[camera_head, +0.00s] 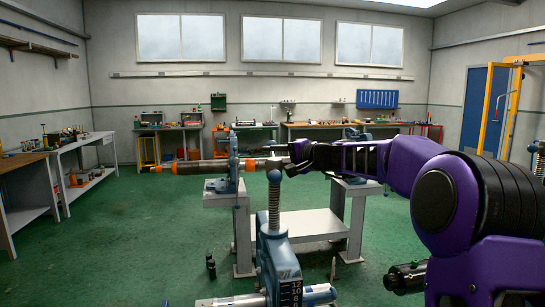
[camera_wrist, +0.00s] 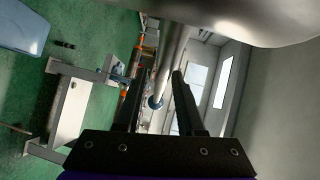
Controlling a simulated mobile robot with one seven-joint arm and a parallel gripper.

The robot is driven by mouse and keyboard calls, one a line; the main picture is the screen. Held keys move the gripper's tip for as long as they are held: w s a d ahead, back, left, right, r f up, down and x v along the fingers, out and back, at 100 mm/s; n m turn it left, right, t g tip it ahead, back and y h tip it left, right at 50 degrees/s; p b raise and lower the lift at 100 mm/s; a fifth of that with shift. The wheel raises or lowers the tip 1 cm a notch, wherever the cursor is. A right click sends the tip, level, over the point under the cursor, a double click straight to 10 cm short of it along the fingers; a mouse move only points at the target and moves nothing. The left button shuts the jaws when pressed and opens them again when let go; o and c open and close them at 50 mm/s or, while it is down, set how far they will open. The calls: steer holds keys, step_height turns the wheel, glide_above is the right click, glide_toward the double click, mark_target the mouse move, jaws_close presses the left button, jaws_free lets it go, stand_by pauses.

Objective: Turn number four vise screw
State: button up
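A blue vise (camera_head: 277,262) stands in the foreground of the head view, with an upright threaded screw (camera_head: 274,205) topped by a grey head. A plate of numbers is on its front; no label four is readable. My gripper (camera_head: 293,157) is at the height of the screw's top, close to it; contact cannot be told. In the wrist view my gripper (camera_wrist: 159,72) has its two dark fingers apart, with a gap between them. A grey bar (camera_wrist: 172,50) shows between the fingers; whether it lies within their grasp is unclear. A second blue vise (camera_head: 228,185) stands behind.
A grey stand (camera_head: 243,245) bears the rear vise. A pipe with orange bands (camera_head: 195,167) runs left from it. A large grey rounded surface (camera_wrist: 245,18) is very close in the wrist view. Workbenches line the walls. The green floor (camera_head: 130,240) is clear at left.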

jaws_close()
stand_by(1.2)
